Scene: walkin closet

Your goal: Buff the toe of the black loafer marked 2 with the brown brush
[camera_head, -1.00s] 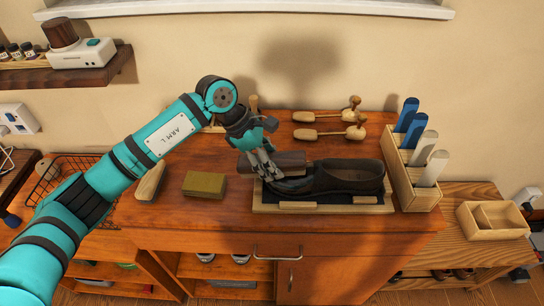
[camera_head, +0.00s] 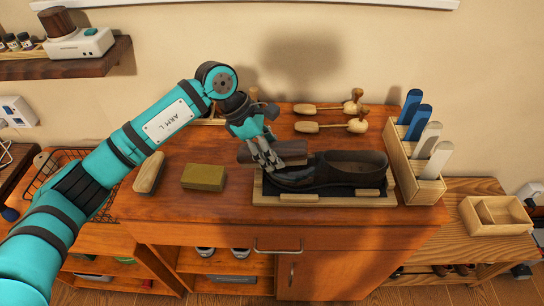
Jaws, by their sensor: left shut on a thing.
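The black loafer (camera_head: 352,165) lies on a wooden tray with a dark mat (camera_head: 381,199) on the cabinet top, its toe to the left. I cannot read a number on it. My left gripper (camera_head: 270,160) is shut on the brown brush (camera_head: 292,149) over the toe end. The brush lies crosswise in the fingers, just above or behind the toe; I cannot tell whether it touches. The fingers hide part of the brush and toe. My right gripper is out of view.
A yellowish block (camera_head: 204,177) and a wooden-backed brush (camera_head: 149,173) lie left of the tray. Two wooden shoe trees (camera_head: 325,127) lie behind it. A wooden holder (camera_head: 404,168) with blue and pale handles stands to the right. A wire basket (camera_head: 62,170) is at far left.

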